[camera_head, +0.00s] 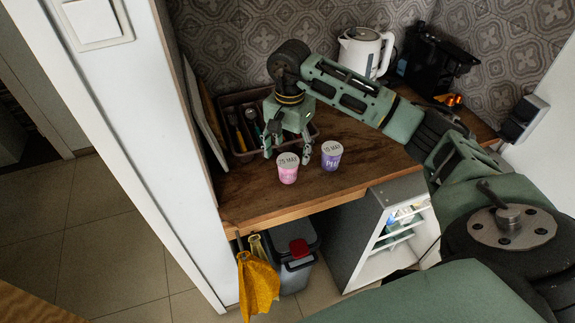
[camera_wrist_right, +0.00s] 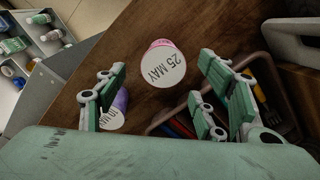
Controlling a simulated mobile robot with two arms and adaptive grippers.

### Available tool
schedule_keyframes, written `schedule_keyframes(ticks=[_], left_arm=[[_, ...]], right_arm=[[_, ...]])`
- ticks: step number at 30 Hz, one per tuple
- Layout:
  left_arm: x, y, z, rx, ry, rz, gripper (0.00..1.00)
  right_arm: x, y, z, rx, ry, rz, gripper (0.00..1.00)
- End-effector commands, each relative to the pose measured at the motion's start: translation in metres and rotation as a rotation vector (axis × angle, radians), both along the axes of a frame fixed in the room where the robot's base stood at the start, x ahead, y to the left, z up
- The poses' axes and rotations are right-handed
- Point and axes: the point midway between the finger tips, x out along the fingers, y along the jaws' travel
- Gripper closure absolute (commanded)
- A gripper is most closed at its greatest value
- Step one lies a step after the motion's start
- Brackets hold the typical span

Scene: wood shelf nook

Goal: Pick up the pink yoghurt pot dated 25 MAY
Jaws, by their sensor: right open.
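The pink yoghurt pot (camera_head: 288,174) stands upright on the wooden counter, its white lid reading 25 MAY. It also shows in the right wrist view (camera_wrist_right: 162,66), ahead of the fingers. A purple pot (camera_head: 331,156) with a lid that appears to read 10 MAY stands just to its right; in the right wrist view this purple pot (camera_wrist_right: 117,108) is partly hidden behind a finger. My right gripper (camera_head: 287,157) is open and empty, fingers pointing down just behind the pink pot. No contact with the pot is visible. My left gripper is in neither view.
A brown cutlery tray (camera_head: 239,158) with utensils sits behind and left of the gripper. A white kettle (camera_head: 362,50) and a black machine (camera_head: 436,62) stand at the back. The counter's front edge is close to the pots. An open small fridge (camera_head: 372,232) is below.

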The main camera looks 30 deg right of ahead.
Motion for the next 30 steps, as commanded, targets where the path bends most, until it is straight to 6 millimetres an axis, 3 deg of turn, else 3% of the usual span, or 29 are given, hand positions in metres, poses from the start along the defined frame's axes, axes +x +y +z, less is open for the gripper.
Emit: schedule_keyframes(ticks=[4, 10, 19, 30], left_arm=[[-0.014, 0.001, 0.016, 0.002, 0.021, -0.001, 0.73], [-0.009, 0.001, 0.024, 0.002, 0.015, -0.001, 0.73], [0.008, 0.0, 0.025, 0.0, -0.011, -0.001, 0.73], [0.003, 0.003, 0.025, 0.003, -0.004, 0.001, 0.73]], right_arm=[[-0.003, 0.0, -0.016, 0.002, 0.005, 0.001, 0.37], [-0.003, -0.001, -0.043, 0.003, 0.001, 0.0, 0.37], [-0.002, -0.001, -0.048, 0.003, -0.002, 0.001, 0.37], [-0.002, -0.001, -0.048, 0.003, -0.002, 0.0, 0.7]])
